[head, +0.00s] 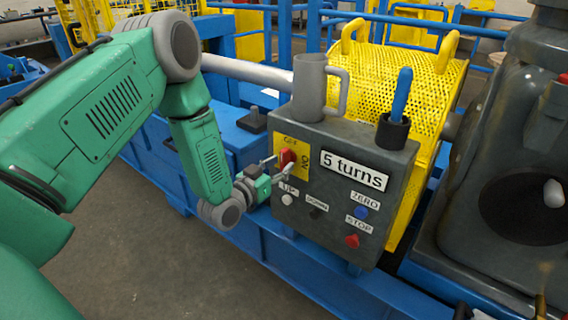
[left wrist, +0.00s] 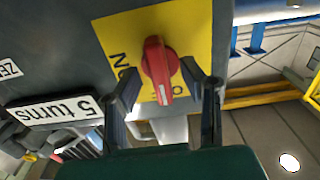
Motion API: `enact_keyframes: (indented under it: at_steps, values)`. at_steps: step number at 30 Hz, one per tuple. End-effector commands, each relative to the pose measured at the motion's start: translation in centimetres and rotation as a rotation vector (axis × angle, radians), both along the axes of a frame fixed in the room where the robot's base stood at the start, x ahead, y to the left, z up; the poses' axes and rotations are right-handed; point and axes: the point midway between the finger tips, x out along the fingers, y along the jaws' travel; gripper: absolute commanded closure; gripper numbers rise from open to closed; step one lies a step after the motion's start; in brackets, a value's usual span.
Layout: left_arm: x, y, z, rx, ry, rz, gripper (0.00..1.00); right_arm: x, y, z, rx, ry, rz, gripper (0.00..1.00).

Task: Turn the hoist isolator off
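The hoist isolator is a red rotary knob (head: 287,158) on a yellow plate (head: 291,172) at the upper left of the grey control box (head: 338,215). In the left wrist view the red knob (left wrist: 160,68) shows large, its bar running up and down. Its lower end lies by partly hidden lettering, and "ON" reads at the plate's left. My left gripper (head: 279,170) is at the knob. In the left wrist view its fingers (left wrist: 160,80) are open, one on each side of the knob, with visible gaps. My right gripper is not in view.
The box also has a white UP button (head: 287,199), a dark DOWN button, a blue ZERO button (head: 361,212) and a red STOP button (head: 352,241). A grey mug-like holder (head: 310,90) and a blue-handled tool (head: 401,95) in a black cup stand on top. A yellow mesh guard (head: 390,80) is behind.

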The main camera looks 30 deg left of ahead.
Motion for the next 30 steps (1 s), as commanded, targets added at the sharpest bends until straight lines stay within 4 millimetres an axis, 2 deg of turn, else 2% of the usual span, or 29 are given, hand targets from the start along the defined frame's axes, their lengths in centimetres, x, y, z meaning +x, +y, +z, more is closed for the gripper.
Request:
enact_keyframes:
  at_steps: [6,13,19,30]
  values:
    - [-4.8,0.5,-0.2,-0.002,0.007,0.002,0.64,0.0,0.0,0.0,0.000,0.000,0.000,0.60]
    - [-8.7,0.9,-0.4,-0.001,0.008,0.002,0.64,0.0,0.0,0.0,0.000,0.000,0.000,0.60]
    - [-9.9,0.9,-0.3,-0.001,0.007,0.001,0.64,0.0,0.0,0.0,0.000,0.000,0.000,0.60]
    - [-9.9,0.9,-0.3,-0.002,0.006,0.001,0.64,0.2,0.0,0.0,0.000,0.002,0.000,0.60]
